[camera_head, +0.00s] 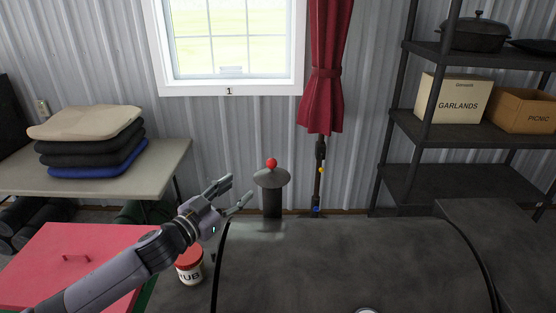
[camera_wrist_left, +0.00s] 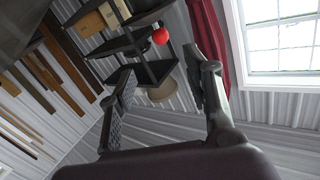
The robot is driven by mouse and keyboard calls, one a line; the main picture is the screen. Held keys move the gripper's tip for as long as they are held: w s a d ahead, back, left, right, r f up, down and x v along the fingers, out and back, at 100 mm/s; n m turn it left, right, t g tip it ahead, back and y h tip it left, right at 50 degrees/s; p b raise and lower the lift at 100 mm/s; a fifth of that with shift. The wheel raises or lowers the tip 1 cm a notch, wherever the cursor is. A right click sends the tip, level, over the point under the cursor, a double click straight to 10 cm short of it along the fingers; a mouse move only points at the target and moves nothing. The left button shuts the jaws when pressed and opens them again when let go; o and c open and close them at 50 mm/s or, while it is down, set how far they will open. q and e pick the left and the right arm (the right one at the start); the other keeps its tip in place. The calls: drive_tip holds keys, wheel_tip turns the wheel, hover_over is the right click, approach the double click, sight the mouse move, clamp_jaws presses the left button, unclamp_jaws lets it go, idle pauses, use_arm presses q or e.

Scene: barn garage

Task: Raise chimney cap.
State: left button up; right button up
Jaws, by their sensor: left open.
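The chimney cap (camera_head: 272,178) is a grey, shallow cone with a red ball knob (camera_head: 272,162) on top. It sits over a short dark chimney pipe (camera_head: 272,203) behind the left end of the dark smoker barrel (camera_head: 350,262). My left gripper (camera_head: 237,189) is open and empty, to the left of the cap, with its fingers pointing toward it. My right gripper is not in view.
A red-lidded tub (camera_head: 190,265) stands below my left forearm. A table (camera_head: 165,165) with folded cloths (camera_head: 88,140) is at left, near a red lid (camera_head: 75,262). Metal shelving (camera_head: 440,130) stands at right. A red curtain (camera_head: 326,80) hangs behind the chimney.

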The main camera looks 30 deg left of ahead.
sight(269, 165)
use_arm(q)
drive_tip(key=w+p, duration=0.1)
drive_tip(key=w, duration=0.2)
drive_tip(key=w+p, duration=0.1)
drive_tip(key=w, duration=0.2)
drive_tip(key=w+d+p, duration=0.1)
drive_tip(key=w, duration=0.2)
drive_tip(key=shift+w+d+r, duration=0.1)
drive_tip(key=shift+w+r, duration=0.05)
drive_tip(key=shift+r, duration=0.15)
drive_tip(key=w, duration=0.1)
drive_tip(key=w+p, duration=0.1)
drive_tip(key=w, duration=0.3)
drive_tip(key=shift+w+d+f, duration=0.15)
drive_tip(key=shift+d, duration=0.25)
drive_tip(key=shift+w+d+p, duration=0.1)
drive_tip(key=shift+w+p, duration=0.25)
drive_tip(key=shift+w, duration=0.25)
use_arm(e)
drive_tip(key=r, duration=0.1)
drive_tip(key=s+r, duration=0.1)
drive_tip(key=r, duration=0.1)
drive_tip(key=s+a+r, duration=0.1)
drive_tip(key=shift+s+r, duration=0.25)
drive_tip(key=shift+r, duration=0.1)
use_arm(q)
drive_tip(key=shift+f, duration=0.1)
drive_tip(key=shift+c, duration=0.2)
